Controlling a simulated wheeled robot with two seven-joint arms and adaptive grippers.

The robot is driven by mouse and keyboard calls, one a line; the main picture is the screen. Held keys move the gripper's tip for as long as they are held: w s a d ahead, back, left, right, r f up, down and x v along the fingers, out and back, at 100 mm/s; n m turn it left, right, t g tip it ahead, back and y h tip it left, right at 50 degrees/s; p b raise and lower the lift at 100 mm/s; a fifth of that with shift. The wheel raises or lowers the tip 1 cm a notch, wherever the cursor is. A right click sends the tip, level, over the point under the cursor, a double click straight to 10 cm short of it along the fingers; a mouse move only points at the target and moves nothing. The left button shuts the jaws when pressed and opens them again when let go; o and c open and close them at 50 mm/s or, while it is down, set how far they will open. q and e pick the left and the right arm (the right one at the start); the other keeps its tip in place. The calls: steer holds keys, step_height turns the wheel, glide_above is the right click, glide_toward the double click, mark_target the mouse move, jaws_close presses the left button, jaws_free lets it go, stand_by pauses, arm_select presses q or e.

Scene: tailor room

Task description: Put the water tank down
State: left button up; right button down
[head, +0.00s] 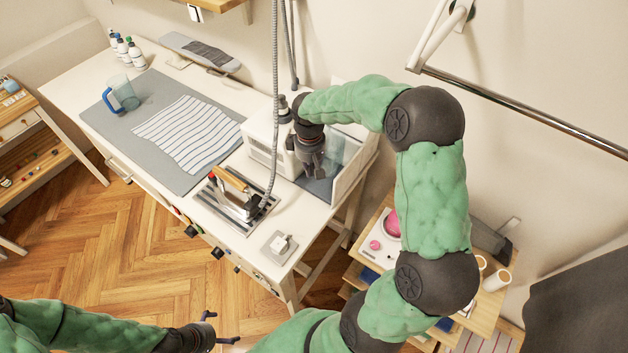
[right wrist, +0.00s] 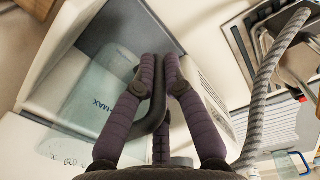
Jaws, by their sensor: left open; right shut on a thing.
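The water tank (head: 337,152) is a translucent, bluish container inside the open bay of the white steam station (head: 262,148). In the right wrist view the tank (right wrist: 85,95) shows a MAX mark. My right gripper (head: 312,165) is over the bay, shut on the tank's dark handle; its fingers (right wrist: 158,75) meet around the handle in the right wrist view. The gripper hides part of the tank, and I cannot tell whether its base touches the bay floor. My left gripper (head: 212,329) is open and empty, low above the wooden floor, away from the table.
An iron (head: 238,192) on a striped rest stands left of the station, with a grey hose (head: 275,90) hanging near my right arm. A clear jug with a blue handle (head: 124,95) and a striped cloth (head: 188,130) are on the grey mat. A small shelf (head: 488,300) stands at right.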

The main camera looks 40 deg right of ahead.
step_height(320, 180, down, 7)
steer(key=shift+w+r+b, duration=0.1)
steer(key=shift+r+b, duration=0.1)
steer(key=shift+b, duration=0.25)
steer(key=shift+f, duration=0.15)
steer(key=c, duration=1.3)
jaws_free()
steer(key=shift+r, duration=0.2)
steer(key=shift+r, duration=0.35)
steer(key=r, duration=0.3)
steer(key=r+p, duration=0.1)
steer(key=r, duration=0.3)
steer(key=r+p, duration=0.1)
steer(key=r, duration=0.3)
steer(key=shift+a+r, duration=0.15)
steer(key=shift+a, duration=0.1)
